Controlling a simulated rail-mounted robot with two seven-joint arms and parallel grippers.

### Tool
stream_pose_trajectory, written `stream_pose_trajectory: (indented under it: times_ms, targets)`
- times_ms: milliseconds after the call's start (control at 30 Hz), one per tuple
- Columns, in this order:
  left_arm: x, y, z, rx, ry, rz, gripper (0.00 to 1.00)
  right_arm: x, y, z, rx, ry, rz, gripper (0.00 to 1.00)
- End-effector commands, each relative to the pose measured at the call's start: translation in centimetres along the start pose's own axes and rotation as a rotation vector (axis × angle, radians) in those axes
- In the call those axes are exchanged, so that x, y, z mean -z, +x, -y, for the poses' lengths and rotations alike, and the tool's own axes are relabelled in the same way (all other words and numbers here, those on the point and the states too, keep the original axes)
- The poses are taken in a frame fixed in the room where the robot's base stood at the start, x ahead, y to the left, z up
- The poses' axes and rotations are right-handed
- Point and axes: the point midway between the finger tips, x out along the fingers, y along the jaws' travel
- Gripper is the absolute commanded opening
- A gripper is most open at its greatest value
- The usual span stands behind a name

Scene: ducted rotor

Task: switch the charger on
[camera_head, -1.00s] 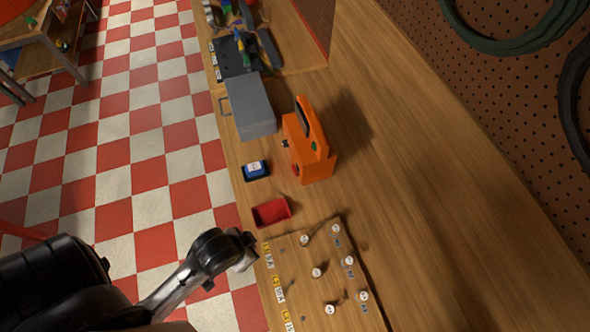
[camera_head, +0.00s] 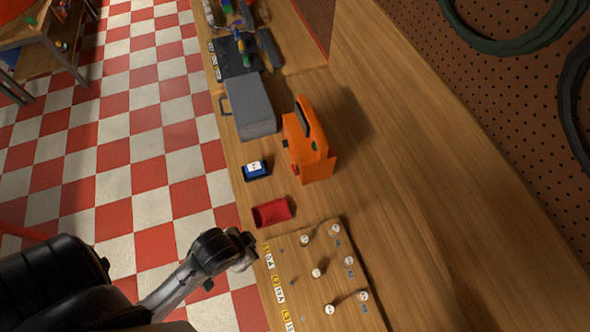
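The orange charger (camera_head: 316,164) stands upright on the wooden workbench, with a black handle on top. A small green spot and a small red spot show on it, and a black part sticks out at its left side. I cannot tell whether it is on or off. One dark arm comes in from the lower left, and its end (camera_head: 243,250) is beside the bench's left edge, well below the charger in the picture and apart from it. Its fingers cannot be made out. No second gripper shows.
A blue box with a white label (camera_head: 255,170), a red tray (camera_head: 272,213) and a grey box (camera_head: 251,108) are near the charger. A board (camera_head: 350,315) with several white-topped pegs lies at the bottom. The bench right of the charger is clear.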

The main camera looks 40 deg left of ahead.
Motion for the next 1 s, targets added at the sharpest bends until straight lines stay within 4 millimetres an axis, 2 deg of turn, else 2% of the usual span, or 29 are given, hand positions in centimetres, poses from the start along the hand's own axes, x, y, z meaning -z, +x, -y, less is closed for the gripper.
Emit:
stream_pose_trajectory:
  times_ms: [167, 600, 1000]
  targets:
    - [0.02, 0.0, -0.09, -0.002, -0.003, 0.0, 0.0, -0.03, 0.0, -0.1, -0.003, -0.004, 0.001, 0.42]
    - [-0.04, 0.01, 0.17, 0.004, 0.005, 0.001, 0.0, -0.01, 0.0, 0.03, 0.001, 0.001, 0.0, 0.0]
    - [-0.06, 0.01, 0.31, 0.008, 0.01, 0.002, 0.0, 0.03, -0.01, 0.2, 0.005, 0.007, -0.001, 0.0]
